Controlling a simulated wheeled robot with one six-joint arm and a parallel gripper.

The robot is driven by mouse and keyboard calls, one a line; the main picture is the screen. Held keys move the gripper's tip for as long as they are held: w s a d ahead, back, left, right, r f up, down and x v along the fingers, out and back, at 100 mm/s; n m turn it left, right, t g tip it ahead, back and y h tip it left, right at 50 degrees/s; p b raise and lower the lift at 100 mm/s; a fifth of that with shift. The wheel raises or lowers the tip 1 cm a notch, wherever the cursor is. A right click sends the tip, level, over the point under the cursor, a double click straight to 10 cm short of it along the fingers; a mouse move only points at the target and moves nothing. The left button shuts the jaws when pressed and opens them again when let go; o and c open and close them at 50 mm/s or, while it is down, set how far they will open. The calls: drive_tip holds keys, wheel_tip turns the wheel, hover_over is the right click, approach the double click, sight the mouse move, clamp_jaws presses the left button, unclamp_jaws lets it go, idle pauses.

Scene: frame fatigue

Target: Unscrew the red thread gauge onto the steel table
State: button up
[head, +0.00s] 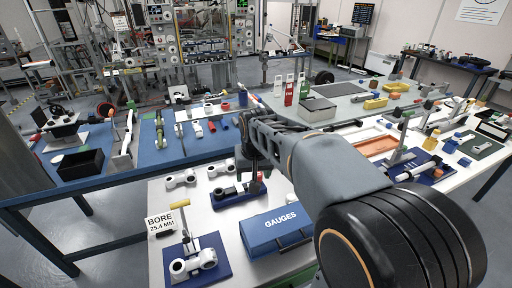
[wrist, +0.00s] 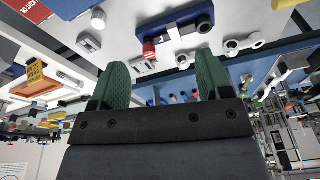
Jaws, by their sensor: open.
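A small red cylindrical piece, which looks like the red thread gauge (wrist: 149,50), shows beyond my fingertips in the wrist view. It is beside a fixture on a blue plate (wrist: 176,28). In the head view a red part (head: 258,177) shows on a blue plate (head: 235,197) on the white table, just below my gripper (head: 248,158). My gripper is open and empty; its two green fingers (wrist: 162,78) are wide apart in the wrist view. Whether the gauge is threaded into the fixture cannot be told. A grey tabletop (head: 345,103), possibly the steel table, lies behind my arm.
A blue GAUGES case (head: 275,230) stands at the front of the white table. A second blue plate (head: 195,265) with a white fixture and a BORE sign (head: 160,222) are to its left. A blue bench (head: 205,143) with several parts lies behind.

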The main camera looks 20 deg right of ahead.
drive_tip(key=w+d+f+m+g, duration=0.15)
drive_tip(key=w+d, duration=0.35)
drive_tip(key=w, duration=0.6)
drive_tip(key=m, duration=0.3)
approach(258, 174)
drive_tip(key=shift+g, duration=0.45)
drive_tip(key=f, duration=0.3)
drive_tip(key=f+p, duration=0.1)
drive_tip(key=f, duration=0.7)
drive_tip(key=shift+w+d+f, duration=0.1)
drive_tip(key=shift+w+f, duration=0.05)
drive_tip(key=shift+w, duration=0.25)
drive_tip(key=c, duration=1)
drive_tip(key=shift+r, duration=0.2)
drive_tip(key=shift+r+p, duration=1.45)
drive_tip(key=shift+r, duration=0.65)
drive_tip(key=shift+r, duration=0.1)
